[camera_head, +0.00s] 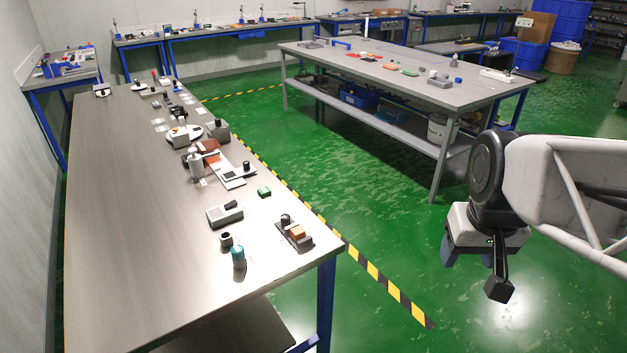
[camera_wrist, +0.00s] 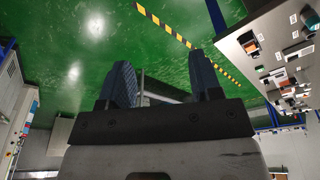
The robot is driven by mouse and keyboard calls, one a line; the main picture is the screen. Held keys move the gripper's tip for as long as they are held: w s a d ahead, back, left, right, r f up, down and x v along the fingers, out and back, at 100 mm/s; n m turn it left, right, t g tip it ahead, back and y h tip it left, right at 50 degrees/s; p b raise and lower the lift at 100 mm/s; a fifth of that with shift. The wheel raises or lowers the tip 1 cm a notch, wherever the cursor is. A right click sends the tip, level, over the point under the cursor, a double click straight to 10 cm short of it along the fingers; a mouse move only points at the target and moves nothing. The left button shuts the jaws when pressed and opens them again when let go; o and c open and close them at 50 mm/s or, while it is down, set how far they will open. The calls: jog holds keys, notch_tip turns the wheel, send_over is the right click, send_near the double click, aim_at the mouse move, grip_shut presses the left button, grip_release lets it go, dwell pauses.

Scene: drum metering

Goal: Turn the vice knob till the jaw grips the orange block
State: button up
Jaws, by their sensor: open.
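The small dark vice (camera_head: 307,243) stands near the front right corner of the left table. The orange block (camera_head: 298,231) sits on it, with the dark knob (camera_head: 285,219) at its upper left end. Whether the jaw touches the block is too small to tell. The orange block also shows small in the wrist view (camera_wrist: 250,45), at upper right. My gripper (camera_head: 472,258) hangs over the green floor, well to the right of the table and apart from the vice. In the wrist view my gripper (camera_wrist: 163,80) has its two blue fingers spread with nothing between them.
Near the vice stand a teal bottle (camera_head: 238,257), a dark cup (camera_head: 226,240), a grey device (camera_head: 225,214) and a green block (camera_head: 264,191). More items line the table (camera_head: 120,260) further back. Open floor lies between the table and my gripper.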

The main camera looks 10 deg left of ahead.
jog(key=w+a+n, duration=0.3)
jog(key=w+a, duration=0.4)
jog(key=w, duration=0.6)
jog(key=n+g, duration=0.2)
jog(key=n, duration=0.6)
send_over(285, 216)
notch_tip(285, 216, down, 22)
jog(key=shift+a+r, duration=0.1)
jog(key=shift+r, duration=0.1)
jog(key=shift+f, duration=0.15)
jog(key=shift+f, duration=3.8)
jog(key=shift+c, duration=0.3)
